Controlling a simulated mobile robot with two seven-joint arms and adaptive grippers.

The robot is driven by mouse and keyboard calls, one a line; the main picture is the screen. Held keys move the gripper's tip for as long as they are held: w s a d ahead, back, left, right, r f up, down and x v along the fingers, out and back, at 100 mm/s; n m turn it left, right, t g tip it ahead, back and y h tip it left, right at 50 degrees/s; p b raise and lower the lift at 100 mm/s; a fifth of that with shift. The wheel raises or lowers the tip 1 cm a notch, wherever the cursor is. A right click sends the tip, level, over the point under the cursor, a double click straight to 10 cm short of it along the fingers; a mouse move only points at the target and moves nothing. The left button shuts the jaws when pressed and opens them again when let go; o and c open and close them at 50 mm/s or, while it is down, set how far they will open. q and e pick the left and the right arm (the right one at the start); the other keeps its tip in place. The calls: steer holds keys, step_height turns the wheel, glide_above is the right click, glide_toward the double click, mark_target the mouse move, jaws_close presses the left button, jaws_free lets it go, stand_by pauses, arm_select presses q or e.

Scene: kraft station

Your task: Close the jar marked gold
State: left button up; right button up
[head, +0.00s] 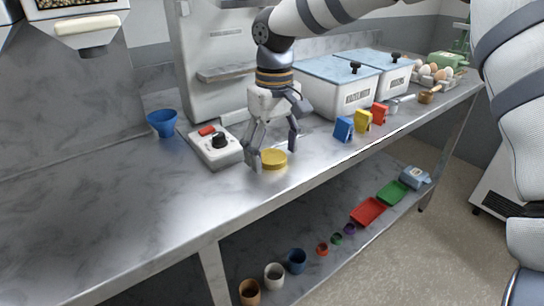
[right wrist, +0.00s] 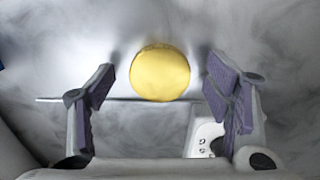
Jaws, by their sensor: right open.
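A round yellow-gold disc (head: 274,157), which looks like a lid, is on the metal counter near its front edge. It also shows in the right wrist view (right wrist: 160,73), face on. I cannot tell whether it lies on the counter or tops a low jar, and I see no readable gold mark. My right gripper (head: 275,151) is open, fingers pointing down close around or beside the disc. In the right wrist view the open fingers (right wrist: 158,92) stand on either side, with gaps and nothing between the pads. My left gripper is not in view.
A white switch box (head: 215,148) and a blue cup (head: 162,124) stand to the left. Blue (head: 343,129), yellow (head: 363,121) and red (head: 380,113) blocks stand to the right, before lidded white bins (head: 335,95). A thin rod (right wrist: 60,99) lies near the disc. The counter's left is clear.

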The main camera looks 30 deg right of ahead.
steer(key=shift+c, duration=0.6)
steer(key=c, duration=0.7)
steer(key=shift+c, duration=0.2)
steer(key=shift+r, duration=0.2)
step_height(320, 180, up, 2)
steer(key=shift+w+r, duration=0.1)
steer(key=shift+r, duration=0.15)
steer(key=s+a+r, duration=0.8)
steer(key=a+r, duration=0.2)
steer(key=a, duration=0.1)
steer(key=shift+s+a+p, duration=0.15)
steer(key=shift+s+p, duration=0.15)
steer(key=shift+p, duration=0.15)
